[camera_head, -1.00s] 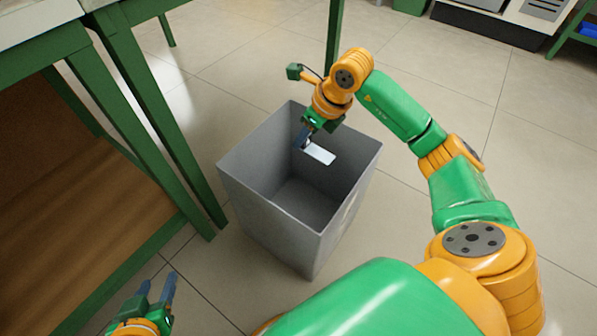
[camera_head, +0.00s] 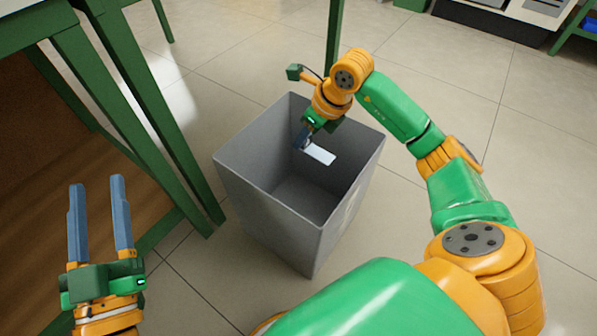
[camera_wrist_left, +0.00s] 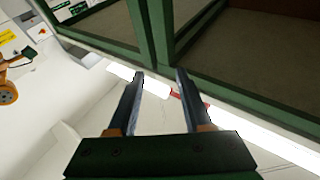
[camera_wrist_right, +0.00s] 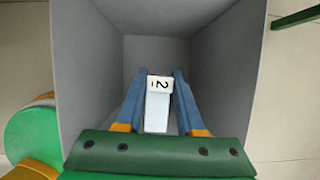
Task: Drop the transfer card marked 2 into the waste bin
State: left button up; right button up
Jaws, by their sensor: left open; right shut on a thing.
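The white transfer card (camera_head: 319,155) is held by my right gripper (camera_head: 303,141) over the open mouth of the grey waste bin (camera_head: 265,215). In the right wrist view the card (camera_wrist_right: 158,100) shows a black 2 near its far end, between the two blue fingers of the right gripper (camera_wrist_right: 158,85). The bin walls (camera_wrist_right: 85,75) surround the fingers and the card, and the bin floor is below. My left gripper (camera_head: 97,195) is open and empty, left of the bin. In the left wrist view its fingers (camera_wrist_left: 160,85) are apart with nothing between them.
A green-framed table (camera_head: 140,90) stands left of the bin, with a brown wooden panel (camera_head: 50,190) beneath it. Tiled floor (camera_head: 440,70) is free behind and to the right of the bin. A cabinet (camera_head: 495,15) stands at the far right.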

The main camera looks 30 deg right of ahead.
jog(key=shift+f, duration=0.15)
jog(key=o, duration=1.1)
pick_arm(q)
jog(key=shift+s+r+t, duration=0.2)
jog(key=shift+r+t, duration=0.1)
jog(key=shift+r, duration=0.15)
jog(key=shift+s+r+t, duration=0.2)
jog(key=shift+r+t, duration=0.1)
jog(key=shift+r, duration=0.15)
pick_arm(e)
jog(key=shift+o, duration=0.2)
jog(key=p+v, duration=0.1)
jog(key=v, duration=0.2)
jog(key=shift+s+r+p, duration=0.1)
jog(key=shift+r+p, duration=0.2)
jog(key=shift+r, duration=0.05)
jog(key=p+v, duration=0.1)
jog(key=v, duration=0.2)
jog(key=shift+s+r, duration=0.15)
jog(key=shift+r, duration=0.05)
pick_arm(q)
notch_tip(320, 180, down, 19)
jog(key=s+a+n+g+y, duration=0.1)
jog(key=s+a+g+y, duration=0.1)
jog(key=g, duration=0.9)
jog(key=shift+a+r+y, duration=0.2)
jog(key=shift+a+y, duration=0.25)
jog(key=shift+y, duration=0.25)
jog(key=shift+s, duration=0.1)
